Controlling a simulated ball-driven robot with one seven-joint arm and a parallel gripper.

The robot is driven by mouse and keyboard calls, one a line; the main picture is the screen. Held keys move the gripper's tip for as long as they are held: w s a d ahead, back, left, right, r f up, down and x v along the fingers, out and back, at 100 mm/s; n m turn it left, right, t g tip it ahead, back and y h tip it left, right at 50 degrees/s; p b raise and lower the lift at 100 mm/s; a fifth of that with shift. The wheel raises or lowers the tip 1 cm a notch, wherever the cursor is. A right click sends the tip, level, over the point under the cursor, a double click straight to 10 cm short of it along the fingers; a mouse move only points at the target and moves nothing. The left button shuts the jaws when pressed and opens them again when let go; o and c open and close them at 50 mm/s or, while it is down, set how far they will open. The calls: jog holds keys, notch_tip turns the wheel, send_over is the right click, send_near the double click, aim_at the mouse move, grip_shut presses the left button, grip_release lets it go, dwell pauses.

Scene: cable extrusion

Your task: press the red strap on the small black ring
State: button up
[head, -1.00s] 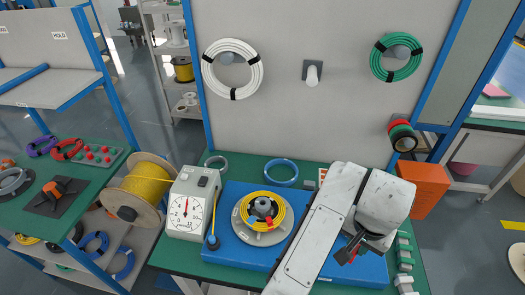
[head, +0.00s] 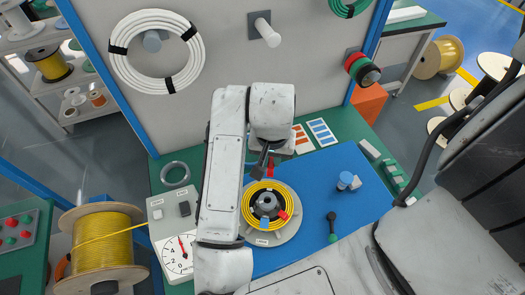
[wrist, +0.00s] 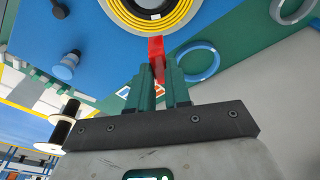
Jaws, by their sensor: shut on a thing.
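My gripper (head: 266,168) is shut on a red strap (wrist: 155,47), which sticks out past the green fingertips (wrist: 160,72) in the wrist view. In the head view the gripper hangs just behind the grey round stand (head: 290,222). A yellow coil (head: 248,211) lies on the stand. Inside it a small black ring (head: 255,203) appears to sit around the grey hub. Another red piece (head: 283,214) and a blue piece (head: 265,223) lie across it at the front. The held strap looks apart from the ring. The wrist view cuts off most of the coil.
The stand is on a blue board (head: 320,170). A dial gauge (head: 178,255) and a yellow spool (head: 100,240) stand left. A blue ring (wrist: 215,60) lies on the green bench.

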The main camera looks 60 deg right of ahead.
jog(key=b, duration=0.6)
send_over(270, 184)
jog(key=shift+d+f, duration=0.1)
jog(key=shift+f, duration=3.7)
jog(key=shift+f, duration=0.1)
jog(key=shift+f+b, duration=1.45)
jog(key=shift+b, duration=0.05)
jog(key=shift+f+b, duration=0.55)
jog(key=shift+b, duration=0.05)
jog(key=o, duration=0.9)
